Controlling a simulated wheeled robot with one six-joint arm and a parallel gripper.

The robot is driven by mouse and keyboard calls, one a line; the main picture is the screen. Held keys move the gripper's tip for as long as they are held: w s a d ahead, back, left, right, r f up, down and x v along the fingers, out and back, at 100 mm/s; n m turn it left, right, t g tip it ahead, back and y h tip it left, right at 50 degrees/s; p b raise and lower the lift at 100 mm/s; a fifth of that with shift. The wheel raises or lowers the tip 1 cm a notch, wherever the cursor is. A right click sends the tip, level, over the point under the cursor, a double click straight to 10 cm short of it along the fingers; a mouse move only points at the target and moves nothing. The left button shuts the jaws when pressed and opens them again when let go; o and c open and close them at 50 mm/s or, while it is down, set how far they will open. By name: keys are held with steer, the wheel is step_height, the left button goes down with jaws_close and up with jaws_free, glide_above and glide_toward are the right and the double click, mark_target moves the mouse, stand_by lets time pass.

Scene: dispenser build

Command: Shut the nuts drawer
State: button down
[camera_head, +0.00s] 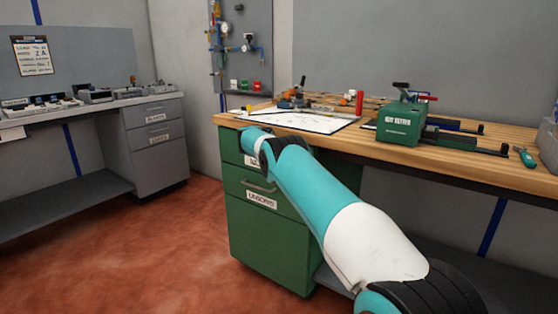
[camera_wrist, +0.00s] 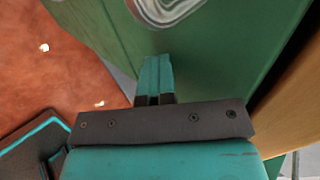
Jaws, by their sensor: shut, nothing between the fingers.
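The green cabinet under the wooden bench has an upper drawer (camera_head: 231,150), largely covered by my arm in the head view. Its label (camera_head: 251,161) is partly hidden, with only an N-like start showing, so I take it as the nuts drawer. How far it stands out is unclear. In the wrist view a green front (camera_wrist: 225,50) fills the upper middle, with a silver metal piece (camera_wrist: 165,10) at the top edge. My gripper (camera_wrist: 155,62) is shut and empty, its fingertips over the green front; I cannot tell whether they touch. The head view hides the fingers.
A lower drawer (camera_head: 262,188) with a handle and label sits below. The bench top (camera_head: 345,140) holds a clipboard sheet (camera_head: 300,121), tools and a green machine (camera_head: 400,124). A grey cabinet (camera_head: 158,150) stands at left. The reddish floor (camera_head: 150,245) between is clear.

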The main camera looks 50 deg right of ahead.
steer(key=a+f+b+v, duration=0.2)
steer(key=b+v, duration=0.4)
steer(key=v, duration=0.7)
steer(key=shift+s, duration=0.2)
